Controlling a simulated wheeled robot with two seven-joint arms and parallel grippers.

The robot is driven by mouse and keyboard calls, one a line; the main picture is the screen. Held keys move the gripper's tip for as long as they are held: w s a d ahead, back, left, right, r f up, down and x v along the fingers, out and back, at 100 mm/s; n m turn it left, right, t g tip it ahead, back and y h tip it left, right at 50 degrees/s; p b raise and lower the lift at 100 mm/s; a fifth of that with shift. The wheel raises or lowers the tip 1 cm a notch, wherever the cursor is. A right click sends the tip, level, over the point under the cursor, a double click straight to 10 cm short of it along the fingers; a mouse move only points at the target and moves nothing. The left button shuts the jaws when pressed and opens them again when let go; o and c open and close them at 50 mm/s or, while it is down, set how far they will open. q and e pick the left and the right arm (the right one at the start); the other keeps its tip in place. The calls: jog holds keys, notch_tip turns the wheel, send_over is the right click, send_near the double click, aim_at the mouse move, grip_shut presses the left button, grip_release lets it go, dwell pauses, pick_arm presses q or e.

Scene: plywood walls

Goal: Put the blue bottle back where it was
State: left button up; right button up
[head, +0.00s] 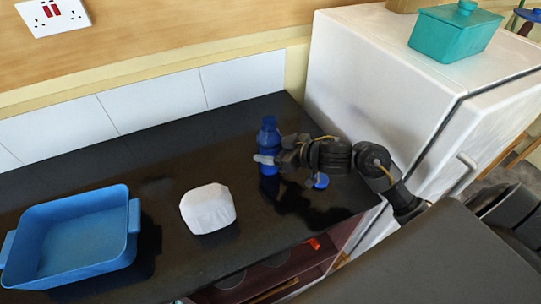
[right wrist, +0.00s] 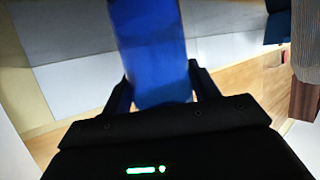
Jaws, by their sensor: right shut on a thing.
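The blue bottle (head: 268,133) is upright over the right part of the black counter, near the white tiles at the back. My right gripper (head: 272,158) is shut on it around its lower middle. In the right wrist view the blue bottle (right wrist: 150,50) stands between the two fingers of my right gripper (right wrist: 162,88). I cannot tell for sure whether its base touches the counter; a dark blue patch shows below it. My left gripper is not in view.
The black counter (head: 165,185) holds a blue tray (head: 128,262) at left and a white rounded block (head: 208,209) in the middle. A small blue round thing (head: 321,181) is by my right arm. A white fridge (head: 345,70) with a teal lidded box (head: 455,32) bounds the right.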

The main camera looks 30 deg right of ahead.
jog(key=shift+r, duration=0.1)
jog(key=o, duration=1.2)
jog(key=shift+f, duration=0.2)
jog(key=shift+r, duration=0.3)
jog(key=shift+v, duration=5.95)
